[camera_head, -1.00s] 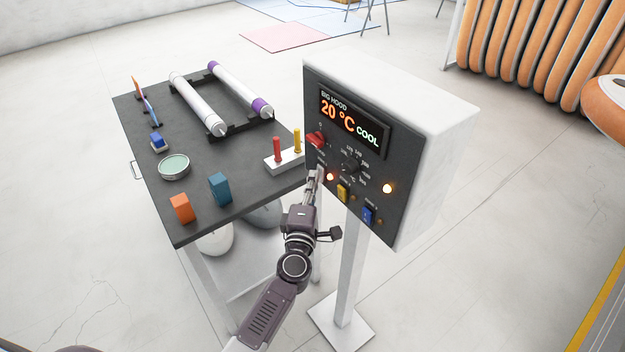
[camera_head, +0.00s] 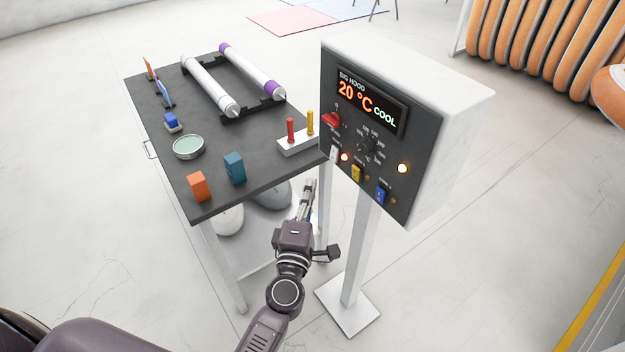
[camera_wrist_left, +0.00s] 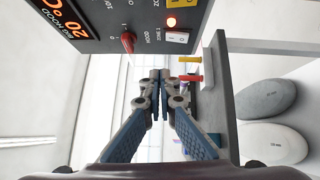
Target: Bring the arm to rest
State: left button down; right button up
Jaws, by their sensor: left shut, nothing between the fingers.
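My left gripper (camera_head: 308,186) is shut and empty, in front of the control box and below its panel, beside the table's near right corner. In the left wrist view its fingertips (camera_wrist_left: 160,76) meet with nothing between them. The control box (camera_head: 455,130) stands on a white post and reads 20 °C COOL. Its panel has a red knob (camera_head: 331,120), a black dial (camera_head: 365,146), a white switch (camera_head: 334,154), a yellow switch (camera_head: 357,173) and a blue switch (camera_head: 381,195). Two lamps glow. My right gripper is not in view.
The dark table (camera_head: 205,107) holds two rollers on a rack, a green-topped round tin (camera_head: 188,147), an orange block (camera_head: 199,187), a blue block (camera_head: 235,168) and a white stand (camera_head: 297,144) with red and yellow pegs. Orange inflatables (camera_head: 530,40) stand at the back right.

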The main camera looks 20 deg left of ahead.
pick_arm(q)
jog(key=s+d+f+m+g+h, duration=0.25)
jog(key=s+f+m, duration=0.25)
jog(key=f, duration=0.7)
jog(key=s+d+f+m+g+h, duration=0.1)
jog(key=s+f+m+g, duration=0.3)
jog(key=f, duration=0.9)
jog(key=s+d+f+m+g+h, duration=0.15)
jog(key=s+f+m, duration=0.4)
jog(key=f, duration=0.65)
jog(key=s+a+f+m+g+y, duration=0.1)
jog(key=s+a+f+m+g, duration=0.1)
jog(key=s+f, duration=0.4)
jog(key=s+a+f+m+g+y+b, duration=0.1)
jog(key=s+a+f+m+g, duration=0.2)
jog(key=s, duration=1.4)
jog(key=s+a+f+m+g, duration=0.3)
jog(key=s+a+f, duration=0.4)
jog(key=s+f, duration=0.4)
jog(key=shift+s+f+g+y, duration=0.15)
jog(key=shift+g+y, duration=0.25)
jog(key=shift+g, duration=0.3)
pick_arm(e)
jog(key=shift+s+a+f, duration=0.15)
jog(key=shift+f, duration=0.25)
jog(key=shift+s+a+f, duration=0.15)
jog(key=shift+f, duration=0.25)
